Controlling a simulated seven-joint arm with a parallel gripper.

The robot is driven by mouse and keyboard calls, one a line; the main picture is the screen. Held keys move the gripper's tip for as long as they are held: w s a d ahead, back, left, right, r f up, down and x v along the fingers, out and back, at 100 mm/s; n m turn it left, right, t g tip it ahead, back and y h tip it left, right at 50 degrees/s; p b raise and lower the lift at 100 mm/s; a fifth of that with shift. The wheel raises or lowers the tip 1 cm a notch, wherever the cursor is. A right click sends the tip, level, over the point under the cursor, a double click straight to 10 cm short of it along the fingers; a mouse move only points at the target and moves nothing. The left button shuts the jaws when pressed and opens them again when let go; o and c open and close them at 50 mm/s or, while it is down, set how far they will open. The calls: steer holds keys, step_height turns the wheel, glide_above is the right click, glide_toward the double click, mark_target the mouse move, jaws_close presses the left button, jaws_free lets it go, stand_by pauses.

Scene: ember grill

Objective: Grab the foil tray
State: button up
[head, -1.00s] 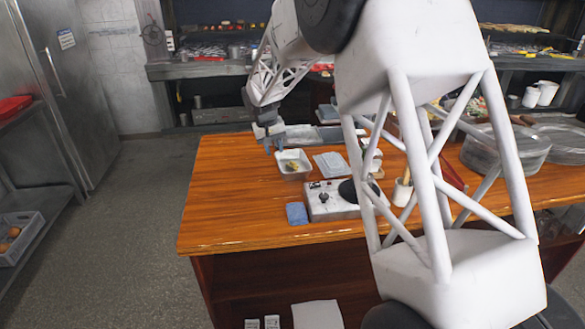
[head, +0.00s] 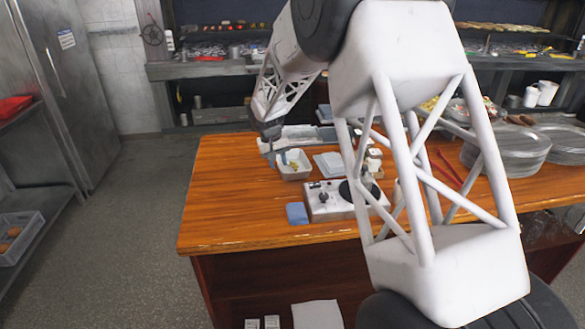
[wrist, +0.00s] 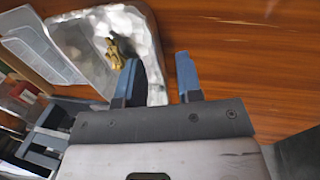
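The foil tray (head: 296,176) is a small, pale, silvery tray with a yellowish piece of food (wrist: 115,52) in it. It stands on the wooden counter near its left back part. In the wrist view the crinkled tray (wrist: 140,28) fills the upper left. My gripper (head: 277,160) is at the tray's left side in the head view. It is open, and in the wrist view my gripper (wrist: 160,72) has one finger over the tray's inside and the other outside over bare wood, with the rim between them. Whether a finger touches the tray cannot be told.
A clear plastic container (wrist: 40,48) lies close beside the tray. A white device with a black round plate (head: 325,203) and a blue pad (head: 297,213) stand in front. Stacked plates (head: 510,150) are at the right. The counter's left side (head: 225,200) is clear.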

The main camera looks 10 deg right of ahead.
steer(key=shift+d+f, duration=0.1)
steer(key=shift+f, duration=0.65)
jaws_close()
